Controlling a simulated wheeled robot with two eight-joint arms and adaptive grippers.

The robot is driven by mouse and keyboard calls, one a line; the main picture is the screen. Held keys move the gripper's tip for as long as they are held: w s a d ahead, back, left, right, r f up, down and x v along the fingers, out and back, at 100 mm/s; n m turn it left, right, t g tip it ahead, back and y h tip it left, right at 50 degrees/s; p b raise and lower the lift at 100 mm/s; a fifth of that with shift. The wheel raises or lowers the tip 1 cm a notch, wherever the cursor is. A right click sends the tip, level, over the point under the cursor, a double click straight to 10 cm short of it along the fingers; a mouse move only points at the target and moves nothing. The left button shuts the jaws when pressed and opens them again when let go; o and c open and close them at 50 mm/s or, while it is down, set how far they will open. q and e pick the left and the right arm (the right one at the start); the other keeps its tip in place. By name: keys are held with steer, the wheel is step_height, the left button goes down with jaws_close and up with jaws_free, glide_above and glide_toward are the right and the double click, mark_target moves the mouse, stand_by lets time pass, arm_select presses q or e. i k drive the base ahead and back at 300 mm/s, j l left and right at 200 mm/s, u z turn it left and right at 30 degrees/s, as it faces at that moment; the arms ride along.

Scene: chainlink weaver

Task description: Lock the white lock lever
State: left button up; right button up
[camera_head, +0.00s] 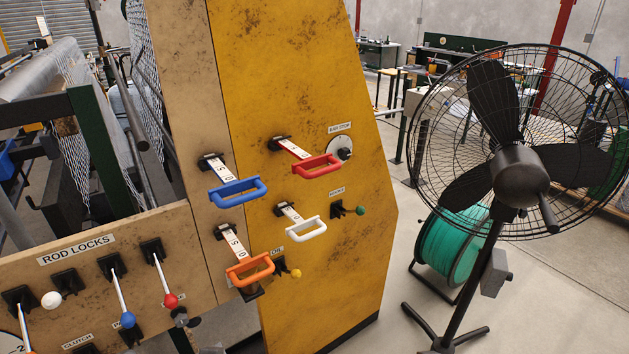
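The panel labelled ROD LOCKS (78,249) is at the lower left of the head view. A lever with a white ball knob (51,300) sits there, by a black mount. Its rod is hardly visible, and it looks foreshortened towards me. Beside it, the blue-knobbed lever (127,320) and red-knobbed lever (171,300) show long white rods slanting down. Another rod (25,328) runs down at the far left, its end cut off by the frame. A separate white U-shaped handle (306,229) is on the yellow panel. Neither of my grippers is in view.
The yellow panel (290,90) also carries a red handle (317,167); blue (238,193) and orange (250,270) handles are left of it. A black fan (518,175) stands at right, before a green spool (450,245). Wire mesh and rollers are behind the rod-lock panel.

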mark_target(52, 300)
steer(key=u, duration=1.8)
